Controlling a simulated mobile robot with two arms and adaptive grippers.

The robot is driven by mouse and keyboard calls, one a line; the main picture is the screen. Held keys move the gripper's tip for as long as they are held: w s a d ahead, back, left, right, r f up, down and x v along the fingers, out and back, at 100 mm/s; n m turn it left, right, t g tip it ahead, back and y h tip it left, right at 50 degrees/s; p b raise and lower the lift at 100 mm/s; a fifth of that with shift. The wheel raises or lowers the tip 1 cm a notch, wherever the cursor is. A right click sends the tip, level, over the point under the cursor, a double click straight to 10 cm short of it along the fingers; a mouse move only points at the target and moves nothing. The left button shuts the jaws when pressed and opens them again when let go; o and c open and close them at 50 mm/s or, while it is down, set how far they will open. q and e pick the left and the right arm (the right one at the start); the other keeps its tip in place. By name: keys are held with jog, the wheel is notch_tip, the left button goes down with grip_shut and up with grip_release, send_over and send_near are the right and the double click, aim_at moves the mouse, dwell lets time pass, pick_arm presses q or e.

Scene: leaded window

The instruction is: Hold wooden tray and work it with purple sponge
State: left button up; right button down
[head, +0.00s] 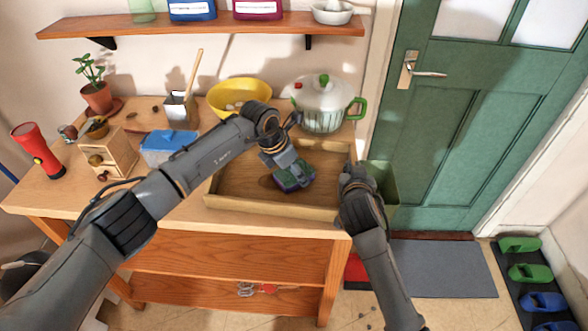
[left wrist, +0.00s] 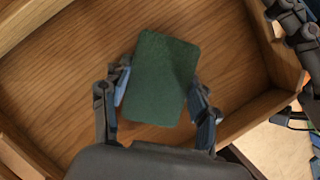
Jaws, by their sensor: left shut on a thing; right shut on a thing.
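The wooden tray (head: 262,209) lies on the workbench near its right end, with low walls. My left gripper (head: 290,175) is shut on the purple sponge (head: 296,183), inside the tray. In the left wrist view the sponge's dark green face (left wrist: 162,78) shows between the two fingers, over the tray's wooden floor (left wrist: 60,85). Whether the sponge touches the floor is hard to tell. My right gripper (head: 353,178) is shut on the tray's right wall; its fingertips are partly hidden. Part of it shows at the upper right of the left wrist view (left wrist: 298,28).
Behind the tray stand a white pot (head: 322,105) with green handles and a yellow bowl (head: 238,96). A blue-lidded box (head: 168,148) and a small wooden drawer box (head: 108,160) are to the left. A green bin (head: 384,185) stands right of the bench, near the green door (head: 465,130).

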aim_at(281, 171)
pick_arm(q)
jog(key=shift+a, duration=0.1)
